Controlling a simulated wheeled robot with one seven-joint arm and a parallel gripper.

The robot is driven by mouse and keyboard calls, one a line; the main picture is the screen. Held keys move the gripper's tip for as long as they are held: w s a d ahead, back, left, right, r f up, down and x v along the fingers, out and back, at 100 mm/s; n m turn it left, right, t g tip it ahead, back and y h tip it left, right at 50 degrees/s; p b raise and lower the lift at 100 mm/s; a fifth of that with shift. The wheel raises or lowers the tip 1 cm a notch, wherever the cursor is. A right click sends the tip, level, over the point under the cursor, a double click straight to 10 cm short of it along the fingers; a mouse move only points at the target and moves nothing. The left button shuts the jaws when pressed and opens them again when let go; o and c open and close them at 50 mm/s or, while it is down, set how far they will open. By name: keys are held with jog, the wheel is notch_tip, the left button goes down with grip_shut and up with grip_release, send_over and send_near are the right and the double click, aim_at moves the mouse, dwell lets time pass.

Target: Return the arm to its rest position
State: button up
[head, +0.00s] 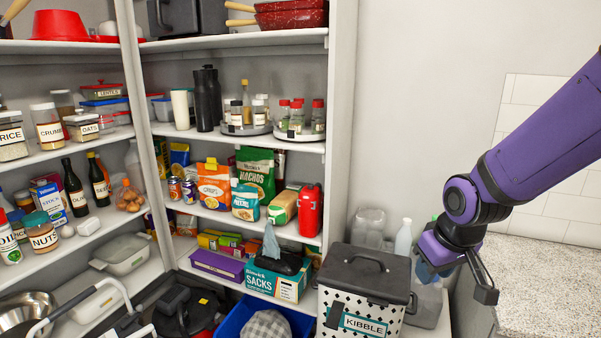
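My purple arm (545,140) reaches in from the right edge of the head view and bends down at a dark joint. My gripper (463,281) hangs at its end, to the right of the kibble bin and in front of the pale wall and counter. One dark finger stands out to the right, apart from the purple hand; the other finger is partly hidden. The gripper looks open, with nothing seen between the fingers.
A patterned kibble bin (366,290) with a dark lid stands just left of the gripper. Clear bottles (404,237) stand behind it. A speckled counter (550,270) lies at right. Stocked shelves (225,135) fill the left; a blue crate (235,318) sits low.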

jog(key=s+d+r+m+t, duration=0.1)
jog(key=s+d+r, duration=0.1)
jog(key=s+r, duration=0.6)
jog(key=s+d+r+m, duration=0.2)
jog(key=s+d+r, duration=0.1)
jog(key=s+r, duration=0.5)
jog(key=shift+d+r+m+t+h, duration=0.3)
jog(key=shift+t, duration=0.1)
